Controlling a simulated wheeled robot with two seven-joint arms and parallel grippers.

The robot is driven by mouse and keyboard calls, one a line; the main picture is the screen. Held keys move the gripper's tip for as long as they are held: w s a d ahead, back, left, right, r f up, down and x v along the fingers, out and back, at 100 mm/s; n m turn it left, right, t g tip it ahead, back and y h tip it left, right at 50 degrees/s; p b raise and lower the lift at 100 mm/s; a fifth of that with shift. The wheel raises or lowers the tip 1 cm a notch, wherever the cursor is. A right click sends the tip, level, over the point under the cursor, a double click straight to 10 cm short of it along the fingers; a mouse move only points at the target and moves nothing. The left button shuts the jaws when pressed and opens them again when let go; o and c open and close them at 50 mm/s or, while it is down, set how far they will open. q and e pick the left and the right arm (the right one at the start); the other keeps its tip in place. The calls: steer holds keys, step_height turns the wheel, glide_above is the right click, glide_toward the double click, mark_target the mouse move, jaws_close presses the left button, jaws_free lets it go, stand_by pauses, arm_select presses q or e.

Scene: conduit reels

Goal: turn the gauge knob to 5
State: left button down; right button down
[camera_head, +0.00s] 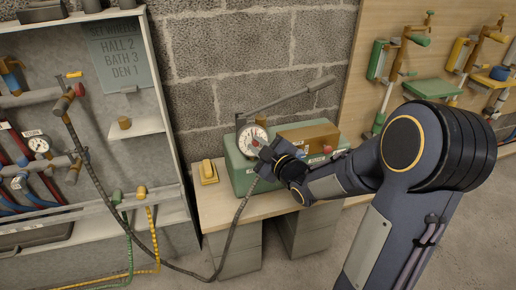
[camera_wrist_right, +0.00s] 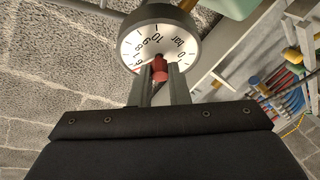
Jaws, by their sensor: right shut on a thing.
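The pressure gauge (camera_head: 252,136) is a round white dial in a grey rim, standing at the left end of a green pump box (camera_head: 243,178) on a bench. In the right wrist view, the gauge (camera_wrist_right: 152,40) fills the upper middle, with bar numbers partly legible. A red knob (camera_wrist_right: 160,66) is at the dial's lower edge, between the two fingers of my right gripper (camera_wrist_right: 160,80), which is shut on it. In the head view my right gripper (camera_head: 265,155) covers the gauge's lower right. Where the needle points is unclear. My left gripper is out of view.
A long grey lever (camera_head: 290,101) rises right over the box. A yellow block (camera_head: 208,171) sits on the bench (camera_head: 225,210). A dark hose (camera_head: 232,225) loops from the bench to the left rack (camera_head: 165,75). A placard (camera_head: 119,55) and a tool board (camera_head: 375,30) stand behind.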

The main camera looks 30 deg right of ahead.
steer(key=shift+n+g+y, duration=0.6)
steer(key=shift+n, duration=1.1)
steer(key=c, duration=1.4)
jaws_free()
steer(key=p+v, duration=0.1)
steer(key=v, duration=0.6)
steer(key=shift+s+r+p, duration=0.1)
steer(key=shift+s+p, duration=0.2)
steer(key=shift+s, duration=0.1)
